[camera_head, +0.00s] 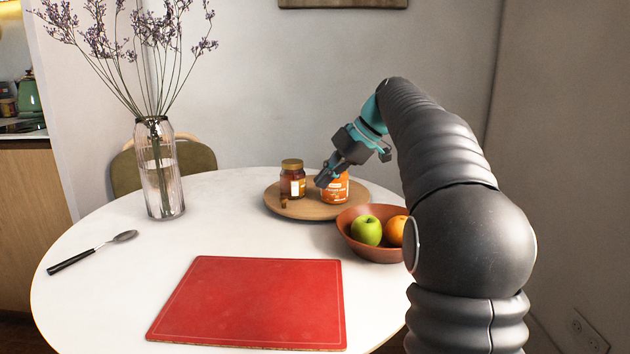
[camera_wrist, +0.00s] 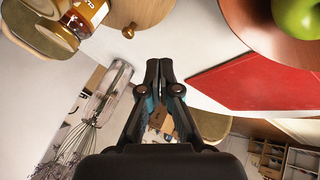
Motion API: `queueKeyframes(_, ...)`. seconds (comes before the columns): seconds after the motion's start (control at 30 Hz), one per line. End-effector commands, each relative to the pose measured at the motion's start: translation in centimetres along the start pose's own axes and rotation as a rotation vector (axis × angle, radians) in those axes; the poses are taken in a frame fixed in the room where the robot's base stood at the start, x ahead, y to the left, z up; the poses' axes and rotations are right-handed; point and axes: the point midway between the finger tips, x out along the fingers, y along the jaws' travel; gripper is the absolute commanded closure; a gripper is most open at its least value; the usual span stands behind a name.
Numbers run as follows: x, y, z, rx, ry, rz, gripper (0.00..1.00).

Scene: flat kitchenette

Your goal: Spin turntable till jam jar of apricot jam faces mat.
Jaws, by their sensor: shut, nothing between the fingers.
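The round wooden turntable (camera_head: 310,212) stands at the back of the white table. On it stand a dark jar with a gold lid (camera_head: 292,184) and, to its right, an orange jar (camera_head: 335,192), probably the apricot jam; its label is too small to read. A small wooden knob (camera_head: 284,201) stands on the turntable's front left. My gripper (camera_head: 322,181) is shut and empty, its tips overlapping the orange jar's left side; contact cannot be told. In the wrist view the shut fingertips (camera_wrist: 158,64) point past the turntable (camera_wrist: 152,10) and its knob (camera_wrist: 128,31). The red mat (camera_head: 250,300) lies in front.
A terracotta bowl (camera_head: 372,250) with a green apple (camera_head: 366,231) and an orange (camera_head: 396,231) stands close to the turntable's front right. A glass vase (camera_head: 160,185) with dried flowers and a spoon (camera_head: 92,251) are at left. The table between vase and mat is clear.

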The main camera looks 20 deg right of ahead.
Motion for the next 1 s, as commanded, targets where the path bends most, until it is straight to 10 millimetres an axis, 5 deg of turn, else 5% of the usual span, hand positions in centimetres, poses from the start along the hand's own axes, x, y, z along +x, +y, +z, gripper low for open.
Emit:
queueKeyframes(0.47,8.8,-0.1,-0.1,0.000,0.001,-0.004,1.00)
queueKeyframes(0.7,9.7,2.8,0.0,0.002,-0.001,-0.001,1.00)
queueKeyframes(1.0,10.1,3.5,-0.1,0.002,-0.002,-0.001,1.00)
